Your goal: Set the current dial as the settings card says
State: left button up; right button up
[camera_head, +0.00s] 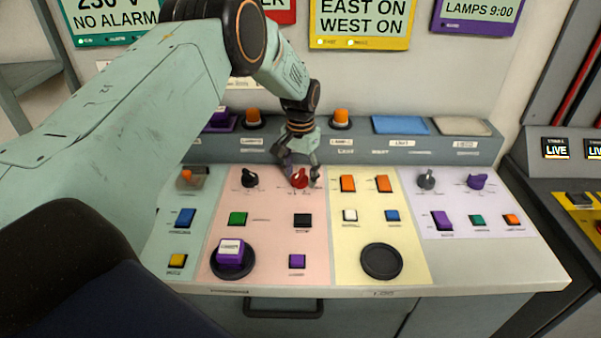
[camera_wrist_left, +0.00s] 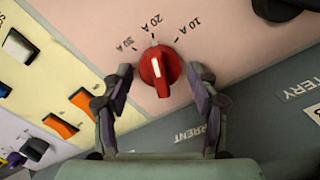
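The red current dial (camera_head: 299,177) sits on the pink panel section. It shows large in the left wrist view (camera_wrist_left: 172,72), with upside-down labels 10 A, 20 A and 30 A along its far side. The white line on its grip lies roughly along the direction of the 20 A label (camera_wrist_left: 153,22). My left gripper (camera_head: 300,172) is over the dial. In the left wrist view its two fingers (camera_wrist_left: 161,72) stand open on either side of the dial, with a small gap on each side. I cannot make out a settings card. My right gripper is not in view.
A black knob (camera_head: 250,178) is left of the dial, and orange switches (camera_head: 348,183) are to the right. A green button (camera_head: 237,218) and a black button (camera_head: 303,220) lie in front. A raised ledge (camera_head: 440,145) with lamps runs behind. Wall signs (camera_head: 362,22) hang above.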

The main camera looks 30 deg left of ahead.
aim_at(301, 172)
pick_arm(q)
jog(key=shift+r, duration=0.1)
notch_tip(301, 172, up, 12)
jog(key=shift+f, duration=0.1)
dwell(0.6)
dwell(0.5)
